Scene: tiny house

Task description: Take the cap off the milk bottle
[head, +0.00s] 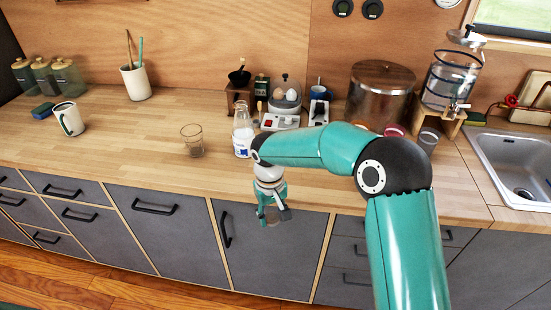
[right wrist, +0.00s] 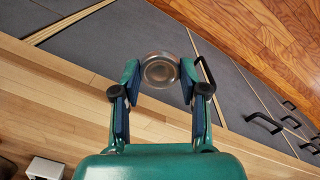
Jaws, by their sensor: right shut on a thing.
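The milk bottle (head: 242,141), clear glass with a white and blue label, stands upright on the wooden counter. Its mouth is too small to see clearly. My right gripper (head: 272,215) hangs in front of the counter's front edge, below the bottle in the picture and apart from it. The cap is hard to make out in the head view. My left gripper is not in view.
A glass tumbler (head: 193,141) stands left of the bottle. A grinder (head: 239,97), an egg cooker (head: 286,93) and a large wooden-lidded container (head: 380,92) stand behind. The sink (head: 517,165) is at right. The counter's left middle is mostly clear.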

